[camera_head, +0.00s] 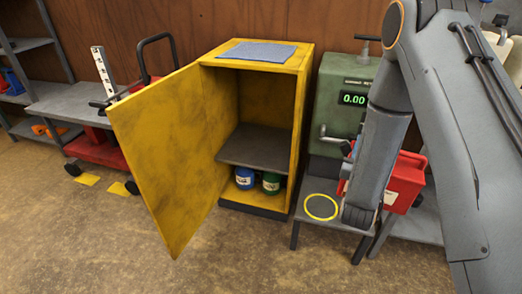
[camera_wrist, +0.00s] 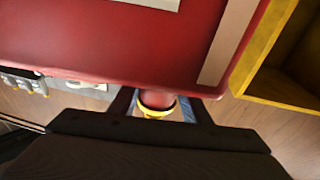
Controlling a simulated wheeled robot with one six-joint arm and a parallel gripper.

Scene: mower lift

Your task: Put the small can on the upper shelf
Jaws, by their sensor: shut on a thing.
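A red can (camera_head: 405,185) with a white label shows to the right of my forearm, over the low grey stand; the arm hides part of it. In the wrist view the red can (camera_wrist: 130,45) fills the top, and my gripper (camera_wrist: 157,103) is shut on its short red neck with a yellow ring. My gripper is hidden behind the arm in the head view. The yellow cabinet (camera_head: 163,150) stands left of the can with its door wide open. Its upper grey shelf (camera_head: 255,148) is empty. It also shows at the right in the wrist view (camera_wrist: 285,88).
A blue can (camera_head: 245,178) and a green can (camera_head: 271,183) stand below the shelf. A green machine (camera_head: 343,100) reading 0.00 is right of the cabinet. The grey stand (camera_head: 310,188) bears a yellow ring. A red trolley (camera_head: 95,150) is at left. The front floor is clear.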

